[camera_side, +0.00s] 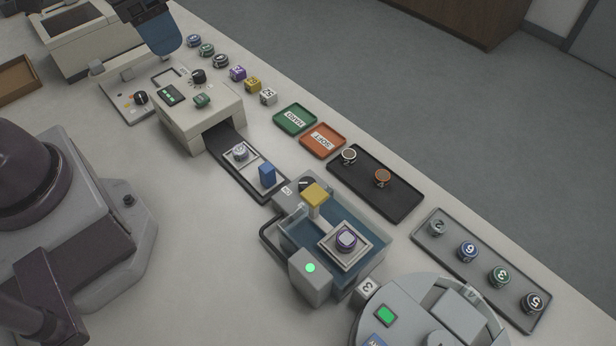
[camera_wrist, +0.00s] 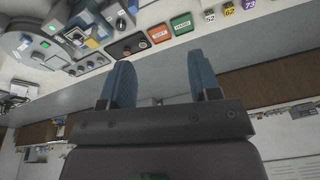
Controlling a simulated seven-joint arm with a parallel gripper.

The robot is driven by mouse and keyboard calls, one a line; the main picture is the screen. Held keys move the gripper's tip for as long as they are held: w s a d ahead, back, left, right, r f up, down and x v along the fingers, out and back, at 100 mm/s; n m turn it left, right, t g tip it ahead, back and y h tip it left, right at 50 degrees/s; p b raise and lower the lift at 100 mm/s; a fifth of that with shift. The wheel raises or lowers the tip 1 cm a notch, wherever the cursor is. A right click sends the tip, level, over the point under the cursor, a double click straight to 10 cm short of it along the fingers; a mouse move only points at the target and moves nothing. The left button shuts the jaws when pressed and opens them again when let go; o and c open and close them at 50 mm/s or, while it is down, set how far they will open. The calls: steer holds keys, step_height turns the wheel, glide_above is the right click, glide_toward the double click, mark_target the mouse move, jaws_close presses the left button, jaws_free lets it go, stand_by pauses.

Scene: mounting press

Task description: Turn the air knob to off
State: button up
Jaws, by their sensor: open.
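Several black knobs show in the side view, and their labels are too small to read, so I cannot tell for sure which is the air knob. One black knob (camera_side: 140,97) is on a flat grey panel at the left. Another black knob (camera_side: 198,76) is on top of the cream machine (camera_side: 215,118). A third dark knob (camera_side: 306,184) is on a grey box beside the blue basin. My gripper (camera_wrist: 161,64) is open and empty in the wrist view, its two blue fingers wide apart. In the side view, my gripper (camera_side: 165,38) hangs at the top edge, apart from all knobs.
A green tray (camera_side: 295,109), an orange tray (camera_side: 323,152) and a black tray (camera_side: 398,204) lie along the bench's far edge. The blue basin (camera_side: 290,235) stands mid-bench, with a round grey machine (camera_side: 410,318) nearer. Small discs and cubes line the back. The front-middle bench is clear.

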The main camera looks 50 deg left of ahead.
steer(key=w+d+f+m+g, duration=0.2)
steer(key=w+d+f+m, duration=0.3)
steer(key=d+f, duration=0.15)
steer(key=m, duration=1.1)
glide_above(308, 183)
step_height(308, 183, down, 8)
step_height(308, 183, down, 12)
steer(key=shift+f, duration=0.2)
